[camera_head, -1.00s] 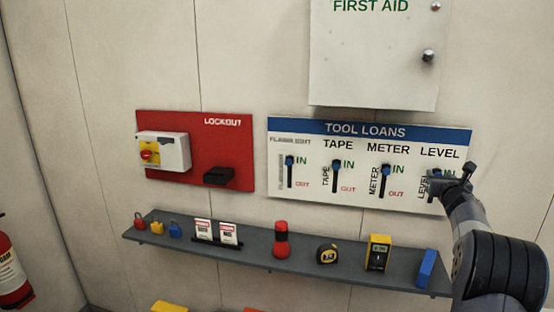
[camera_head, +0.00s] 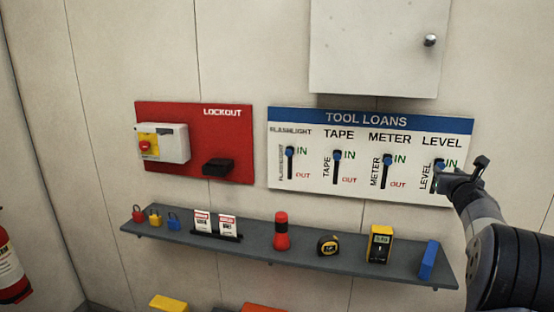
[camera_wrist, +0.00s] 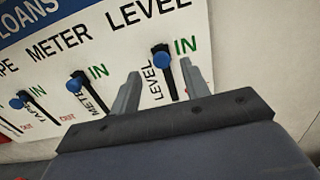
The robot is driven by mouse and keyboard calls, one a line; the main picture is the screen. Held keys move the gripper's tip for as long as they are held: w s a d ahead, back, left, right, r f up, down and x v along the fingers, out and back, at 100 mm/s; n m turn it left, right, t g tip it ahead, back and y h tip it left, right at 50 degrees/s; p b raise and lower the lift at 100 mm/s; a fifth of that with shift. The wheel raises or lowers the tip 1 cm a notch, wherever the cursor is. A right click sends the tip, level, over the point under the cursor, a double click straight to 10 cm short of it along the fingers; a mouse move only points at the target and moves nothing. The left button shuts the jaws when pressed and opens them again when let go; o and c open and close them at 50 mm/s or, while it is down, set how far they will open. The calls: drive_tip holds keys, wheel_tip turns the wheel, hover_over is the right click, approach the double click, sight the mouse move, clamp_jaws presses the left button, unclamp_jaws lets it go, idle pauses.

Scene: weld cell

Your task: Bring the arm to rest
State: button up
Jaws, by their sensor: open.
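My gripper (camera_head: 459,178) is at the right end of the white tool loans board (camera_head: 310,184), in front of the level slider. In the wrist view my gripper (camera_wrist: 160,82) has its two fingers spread apart, with nothing held between them. The level slider's blue knob (camera_wrist: 161,49) shows beyond and between the fingers, at the IN end of its slot. It also shows in the head view (camera_head: 439,163), close to the fingers. The flashlight, tape and meter knobs are also at IN. I cannot tell whether a finger touches the board.
A grey shelf (camera_head: 330,262) below the board bears a red flashlight (camera_head: 281,232), tape measure (camera_head: 328,245), yellow meter (camera_head: 380,245), blue level (camera_head: 428,260), padlocks and tags. A red lockout board (camera_head: 194,180) is at left. A white cabinet (camera_head: 375,50) hangs above.

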sight(442, 163)
drive_tip(key=b+v, duration=0.2)
drive_tip(key=v, duration=0.3)
drive_tip(key=p+x, duration=0.6)
drive_tip(key=x, duration=0.4)
drive_tip(key=shift+w+r, duration=0.15)
wheel_tip(442, 163, down, 10)
drive_tip(key=b, duration=0.6)
drive_tip(key=b+v, duration=0.6)
drive_tip(key=v, duration=0.5)
drive_tip(key=s+a+f+m+g, duration=0.1)
drive_tip(key=a+f+g, duration=0.1)
drive_tip(key=f, duration=0.3)
drive_tip(key=s+a+f+m+g+p, duration=0.1)
drive_tip(key=a+f+g, duration=0.1)
drive_tip(key=f, duration=0.3)
drive_tip(key=shift+s+a+m+g+h, duration=0.3)
drive_tip(key=shift+s+g+h, duration=0.1)
drive_tip(key=shift+g, duration=0.1)
